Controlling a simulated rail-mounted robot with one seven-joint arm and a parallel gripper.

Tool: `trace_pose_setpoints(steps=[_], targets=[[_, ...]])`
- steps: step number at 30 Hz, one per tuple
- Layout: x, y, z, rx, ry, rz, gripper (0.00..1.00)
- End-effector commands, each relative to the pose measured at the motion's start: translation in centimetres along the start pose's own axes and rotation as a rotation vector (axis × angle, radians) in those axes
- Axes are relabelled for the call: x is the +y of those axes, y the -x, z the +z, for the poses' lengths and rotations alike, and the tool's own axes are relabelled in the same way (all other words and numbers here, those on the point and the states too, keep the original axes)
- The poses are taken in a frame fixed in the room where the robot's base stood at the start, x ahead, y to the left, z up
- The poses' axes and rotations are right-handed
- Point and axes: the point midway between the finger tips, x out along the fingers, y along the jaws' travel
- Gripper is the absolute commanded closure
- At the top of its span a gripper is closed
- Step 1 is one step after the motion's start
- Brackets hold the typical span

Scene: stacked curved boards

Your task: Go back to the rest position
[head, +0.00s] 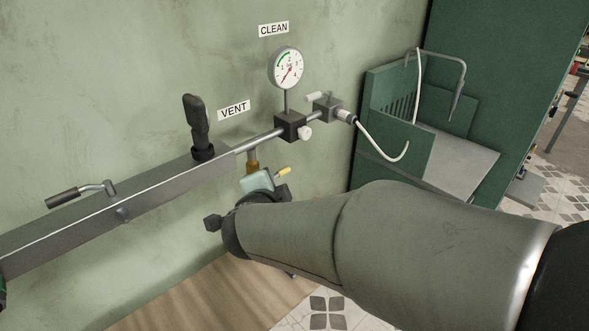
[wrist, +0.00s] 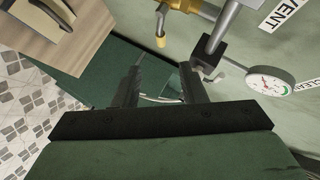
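My gripper (wrist: 161,68) shows in the wrist view with its two dark fingers spread apart. I see nothing held between them; a dark green surface and a thin white hose show behind the gap. In the head view my grey arm reaches in from the right and ends just below the wall pipe. The arm's own bulk hides most of the gripper there. Above the arm's end are a brass fitting (head: 252,165) and a pale teal block (head: 257,181); I cannot tell whether the gripper touches them.
A metal rail (head: 125,213) with a black lever (head: 197,125) runs along the wall. A pressure gauge (head: 286,68) stands above the pipe. A white hose (head: 384,150) leads from the pipe's end toward a green cabinet (head: 500,75). A wooden surface (head: 215,295) lies below.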

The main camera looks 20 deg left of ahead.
Motion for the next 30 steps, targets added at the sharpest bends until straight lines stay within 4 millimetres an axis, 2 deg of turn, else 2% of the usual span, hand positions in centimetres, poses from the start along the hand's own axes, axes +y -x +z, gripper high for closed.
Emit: trace_pose_setpoints(steps=[5, 7, 11, 13, 14, 17, 21, 24, 27, 30], targets=[[0.0, -0.1, -0.2, -0.002, 0.002, -0.001, 0.62], [0.0, -0.3, -0.8, -0.019, 0.017, -0.007, 0.62], [0.6, -0.7, -4.2, -0.114, 0.119, -0.029, 0.62], [2.1, -0.4, -6.8, -0.198, 0.225, -0.024, 0.62], [3.2, -0.1, -7.9, -0.239, 0.277, -0.012, 0.62], [8.4, 2.3, -11.4, -0.38, 0.463, 0.074, 0.62], [17.0, 7.2, -15.5, -0.555, 0.663, 0.274, 0.62], [22.3, 11.1, -17.7, -0.657, 0.745, 0.428, 0.62], [26.2, 14.7, -19.4, -0.737, 0.792, 0.562, 0.62], [28.6, 17.4, -20.5, -0.793, 0.811, 0.66, 0.62]])
